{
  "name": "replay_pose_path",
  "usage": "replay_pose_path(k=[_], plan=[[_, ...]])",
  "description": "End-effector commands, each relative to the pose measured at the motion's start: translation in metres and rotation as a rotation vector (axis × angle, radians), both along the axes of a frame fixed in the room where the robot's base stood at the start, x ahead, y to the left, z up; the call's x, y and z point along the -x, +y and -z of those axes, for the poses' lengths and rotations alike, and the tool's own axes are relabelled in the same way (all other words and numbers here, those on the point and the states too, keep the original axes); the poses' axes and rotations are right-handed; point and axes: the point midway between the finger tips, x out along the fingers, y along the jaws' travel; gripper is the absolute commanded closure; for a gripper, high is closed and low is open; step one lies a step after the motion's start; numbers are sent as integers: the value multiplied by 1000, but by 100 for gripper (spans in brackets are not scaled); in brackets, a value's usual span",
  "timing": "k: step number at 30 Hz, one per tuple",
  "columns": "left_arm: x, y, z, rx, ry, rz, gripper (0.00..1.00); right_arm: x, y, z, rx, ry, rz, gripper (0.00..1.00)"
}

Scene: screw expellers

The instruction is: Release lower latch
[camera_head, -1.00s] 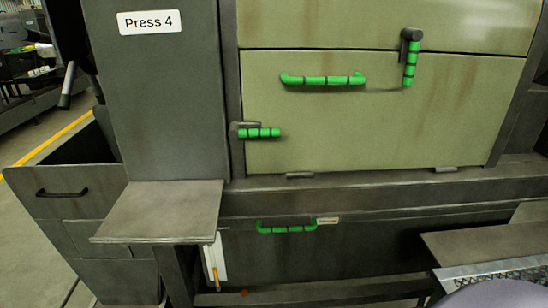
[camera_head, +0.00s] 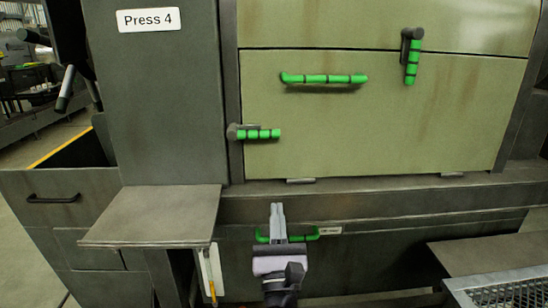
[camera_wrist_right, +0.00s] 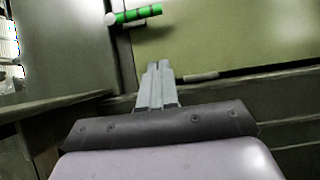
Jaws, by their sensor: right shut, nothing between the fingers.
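The lower latch (camera_head: 262,133) is a short green-gripped handle on a dark pivot at the left edge of the lower green panel (camera_head: 400,130). It lies horizontal, pointing right. It also shows at the top of the right wrist view (camera_wrist_right: 138,14). My right gripper (camera_head: 277,208) is below the latch and apart from it, in front of the lower drawer's green handle (camera_head: 304,236), with its fingers pointing up. Its fingers also show together in the right wrist view (camera_wrist_right: 158,68), with nothing between them. My left gripper is not in view.
An upper latch (camera_head: 412,58) hangs vertical at the panel's upper right. A green bar handle (camera_head: 322,78) crosses the panel. A metal shelf (camera_head: 150,215) juts out at lower left, and another ledge (camera_head: 490,248) at lower right. The panel's front is clear.

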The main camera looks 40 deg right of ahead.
Motion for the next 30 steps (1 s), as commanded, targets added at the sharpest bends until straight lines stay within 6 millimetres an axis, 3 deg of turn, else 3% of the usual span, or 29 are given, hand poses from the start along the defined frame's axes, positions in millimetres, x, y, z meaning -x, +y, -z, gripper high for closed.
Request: replay_pose_path(k=[11,26,30], plan=[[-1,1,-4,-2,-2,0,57,-5,-3,-5,5,2,1,100],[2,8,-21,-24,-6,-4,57,-72,-43,-60,7,2,1,100],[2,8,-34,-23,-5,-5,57,-75,-45,-81,4,3,0,100]])
